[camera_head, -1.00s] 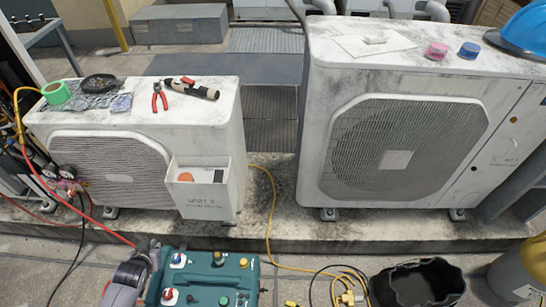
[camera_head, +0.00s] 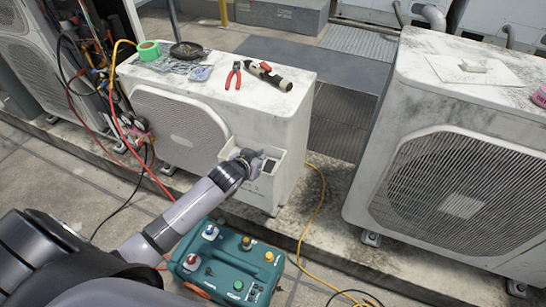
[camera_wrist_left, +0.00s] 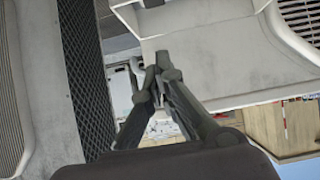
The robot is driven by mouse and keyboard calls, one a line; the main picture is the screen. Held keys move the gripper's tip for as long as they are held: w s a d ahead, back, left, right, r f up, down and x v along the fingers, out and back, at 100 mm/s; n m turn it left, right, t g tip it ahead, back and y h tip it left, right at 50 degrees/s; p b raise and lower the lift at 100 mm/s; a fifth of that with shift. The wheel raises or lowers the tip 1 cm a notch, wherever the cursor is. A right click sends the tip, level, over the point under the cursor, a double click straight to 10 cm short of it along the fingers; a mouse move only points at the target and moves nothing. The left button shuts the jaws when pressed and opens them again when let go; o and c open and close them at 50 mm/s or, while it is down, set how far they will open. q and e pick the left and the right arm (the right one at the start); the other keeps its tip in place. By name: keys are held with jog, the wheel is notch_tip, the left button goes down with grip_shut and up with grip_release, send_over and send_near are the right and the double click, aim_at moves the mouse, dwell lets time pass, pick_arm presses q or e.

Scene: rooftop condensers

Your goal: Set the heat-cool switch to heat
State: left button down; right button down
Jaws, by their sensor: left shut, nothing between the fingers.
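A teal control box (camera_head: 238,262) stands on the ground at the bottom of the head view. Its top has a blue-and-white piece (camera_head: 210,232), a red-and-white piece (camera_head: 192,261), yellow and green knobs and small levers. I cannot tell from the frames which is the heat-cool switch or how it is set. My left gripper (camera_head: 250,160) is above and beyond the box, in front of the white open bin on the smaller condenser, and covers part of it. In the left wrist view, its fingers (camera_wrist_left: 154,74) are shut and empty. My right gripper is out of view.
The smaller condenser (camera_head: 195,110) carries green tape (camera_head: 149,50), red pliers (camera_head: 234,74) and a dark tool (camera_head: 270,77). The white bin (camera_head: 264,188) hangs on its front. A larger condenser (camera_head: 440,190) stands right. A yellow cable (camera_head: 318,205) and red hose cross the ground.

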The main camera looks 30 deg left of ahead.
pick_arm(q)
jog(key=b, duration=0.2)
send_over(269, 167)
jog(key=f, duration=0.5)
jog(key=shift+w+d+f, duration=0.15)
jog(key=shift+w, duration=0.05)
jog(key=shift+w+f, duration=0.2)
jog(key=shift+f, duration=0.4)
jog(key=shift+w+f, duration=0.2)
jog(key=shift+f, duration=0.4)
jog(key=shift+w+f+b, duration=0.15)
jog(key=shift+f+b, duration=0.15)
jog(key=shift+f, duration=0.55)
jog(key=shift+w+f+g+p, duration=0.15)
jog(key=shift+w+g+p, duration=0.2)
jog(key=shift+g+p, duration=0.2)
jog(key=shift+f, duration=0.35)
jog(key=shift+s+r, duration=0.1)
